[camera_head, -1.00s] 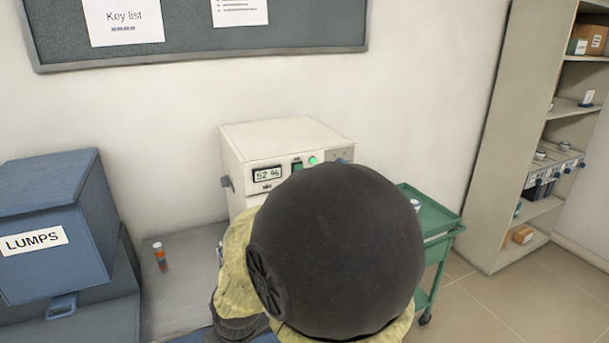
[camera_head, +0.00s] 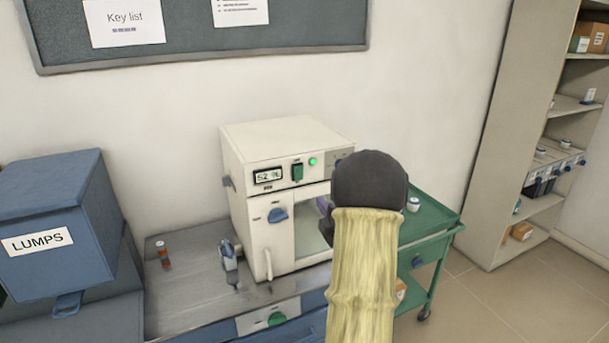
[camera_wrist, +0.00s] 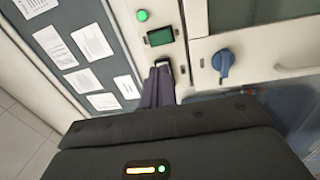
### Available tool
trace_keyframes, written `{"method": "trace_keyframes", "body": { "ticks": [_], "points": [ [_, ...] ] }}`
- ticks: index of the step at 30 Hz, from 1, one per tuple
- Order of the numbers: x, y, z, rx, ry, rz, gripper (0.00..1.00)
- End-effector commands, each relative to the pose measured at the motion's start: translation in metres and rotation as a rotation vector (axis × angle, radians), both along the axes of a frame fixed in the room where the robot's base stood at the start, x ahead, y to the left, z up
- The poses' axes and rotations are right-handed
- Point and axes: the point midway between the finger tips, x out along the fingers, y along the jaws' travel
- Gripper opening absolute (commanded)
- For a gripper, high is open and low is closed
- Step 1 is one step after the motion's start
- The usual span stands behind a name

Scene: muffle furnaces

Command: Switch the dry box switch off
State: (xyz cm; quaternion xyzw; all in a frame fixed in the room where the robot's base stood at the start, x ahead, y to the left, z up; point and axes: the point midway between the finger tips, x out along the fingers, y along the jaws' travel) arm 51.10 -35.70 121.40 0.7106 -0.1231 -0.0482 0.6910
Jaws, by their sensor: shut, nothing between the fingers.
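The dry box (camera_head: 273,245) is a white cabinet on the bench, with a display reading about 52 % on its upper front. Its green switch (camera_head: 297,173) sits right of the display, and a green lamp (camera_head: 313,161) beside it is lit. The wrist view also shows the switch (camera_wrist: 160,36) and lit lamp (camera_wrist: 142,15). My gripper (camera_wrist: 163,70) is shut and empty; in that view its tips overlap the panel just below the switch. I cannot tell whether they touch it. In the head view my arm hides most of the gripper, in front of the box's right side.
A blue knob (camera_head: 277,215) and a white handle (camera_head: 268,264) are on the box front. A blue LUMPS bin (camera_head: 50,225) is far left; a green cart (camera_head: 440,215) stands right.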

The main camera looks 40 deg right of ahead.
Motion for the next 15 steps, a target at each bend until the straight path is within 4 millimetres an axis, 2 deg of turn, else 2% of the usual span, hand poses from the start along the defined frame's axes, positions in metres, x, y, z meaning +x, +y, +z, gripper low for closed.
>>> {"method": "trace_keyframes", "body": {
  "ticks": [4,15],
  "points": [
    [-0.0058,-0.0068,0.004,-0.051,-0.027,0.003,0.0],
    [-0.0005,-0.0062,0.0058,-0.048,-0.028,0.005,0.0]
  ]
}}
